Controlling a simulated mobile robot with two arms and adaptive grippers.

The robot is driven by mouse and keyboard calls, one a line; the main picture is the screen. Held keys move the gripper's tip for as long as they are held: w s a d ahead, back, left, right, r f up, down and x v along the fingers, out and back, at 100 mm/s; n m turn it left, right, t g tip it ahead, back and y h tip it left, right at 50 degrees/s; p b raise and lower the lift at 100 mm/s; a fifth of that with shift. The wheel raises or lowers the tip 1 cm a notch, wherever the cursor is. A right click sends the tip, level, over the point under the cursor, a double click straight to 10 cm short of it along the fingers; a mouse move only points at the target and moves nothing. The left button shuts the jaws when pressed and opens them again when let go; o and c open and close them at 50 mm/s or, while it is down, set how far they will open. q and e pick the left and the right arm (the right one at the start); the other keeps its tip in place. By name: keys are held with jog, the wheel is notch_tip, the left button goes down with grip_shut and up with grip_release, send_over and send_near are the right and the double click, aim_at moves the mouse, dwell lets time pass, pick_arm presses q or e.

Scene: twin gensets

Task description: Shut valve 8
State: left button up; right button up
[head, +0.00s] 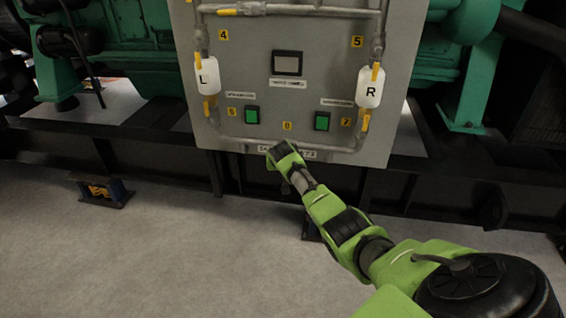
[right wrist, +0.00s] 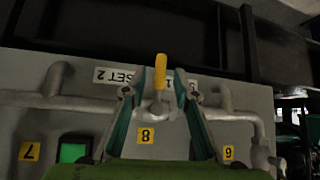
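Valve 8 has a yellow lever (right wrist: 160,72) on the grey pipe, beside the yellow 8 label (right wrist: 146,135) in the right wrist view. The lever stands across the pipe line. My right gripper (right wrist: 157,90) is open, with one finger on each side of the lever and visible gaps between. I cannot tell whether a finger touches the valve body. In the head view my right gripper (head: 277,158) is at the panel's lower edge and hides the valve; the 8 label (head: 287,127) shows just above it. My left gripper is not in view.
The grey panel (head: 300,88) carries pipes, two white canisters marked L (head: 207,76) and R (head: 371,88), green buttons (head: 252,115) and other yellow valve levers. A dark frame rail runs behind and below. The floor (head: 150,255) in front is clear on the left.

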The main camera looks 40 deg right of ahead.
jog(key=v, duration=0.9)
dwell(0.4)
